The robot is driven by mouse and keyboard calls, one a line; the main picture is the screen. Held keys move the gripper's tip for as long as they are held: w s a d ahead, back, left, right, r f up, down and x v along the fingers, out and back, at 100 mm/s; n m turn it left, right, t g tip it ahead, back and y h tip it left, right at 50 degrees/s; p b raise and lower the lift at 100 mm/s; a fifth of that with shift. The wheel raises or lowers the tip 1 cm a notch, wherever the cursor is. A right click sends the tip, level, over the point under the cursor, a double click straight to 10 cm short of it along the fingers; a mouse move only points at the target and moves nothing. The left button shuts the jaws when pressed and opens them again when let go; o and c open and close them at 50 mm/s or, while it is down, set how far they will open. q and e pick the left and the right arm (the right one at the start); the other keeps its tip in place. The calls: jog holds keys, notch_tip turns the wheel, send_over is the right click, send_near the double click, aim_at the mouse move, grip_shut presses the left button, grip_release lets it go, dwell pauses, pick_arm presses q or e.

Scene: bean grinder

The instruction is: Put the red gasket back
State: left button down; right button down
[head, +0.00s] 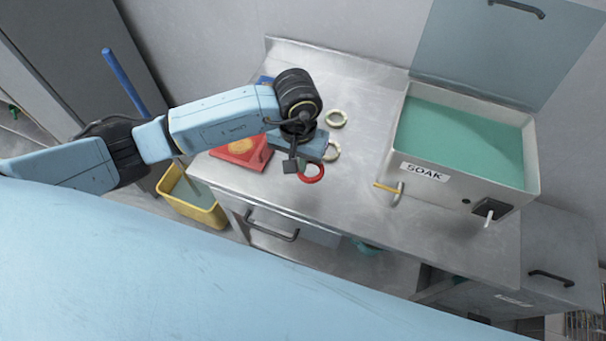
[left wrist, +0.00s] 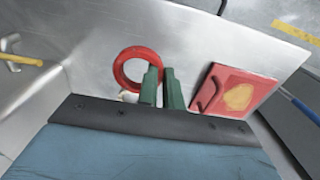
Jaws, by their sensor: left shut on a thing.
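The red gasket (head: 312,181) is a ring that shows beside my left gripper, above the steel counter. My left gripper (head: 299,167) is shut on it. In the left wrist view the gasket (left wrist: 118,72) sits at the green fingertips (left wrist: 162,74), mostly to their left, with its right rim at the fingers. The exact contact is partly hidden by the fingers. Two cream rings, one farther back (head: 337,119) and one nearer (head: 334,153), lie on the counter by the gripper. My right gripper is not in view.
A red tray (head: 262,157) with a yellow-orange patch lies left of the gripper. The SOAK basin (head: 391,143) of green liquid stands at the right, with a yellow-handled tool (head: 387,188) before it. A yellow bucket (head: 190,211) stands below. The counter's front middle (head: 345,205) is clear.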

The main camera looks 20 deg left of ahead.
aim_at(299, 184)
pick_arm(q)
jog(key=shift+f, duration=3)
jog(key=shift+f, duration=0.15)
jog(key=c, duration=1.6)
grip_release()
jog(key=shift+o, duration=0.2)
notch_tip(299, 184, up, 12)
jog(key=shift+r, duration=0.15)
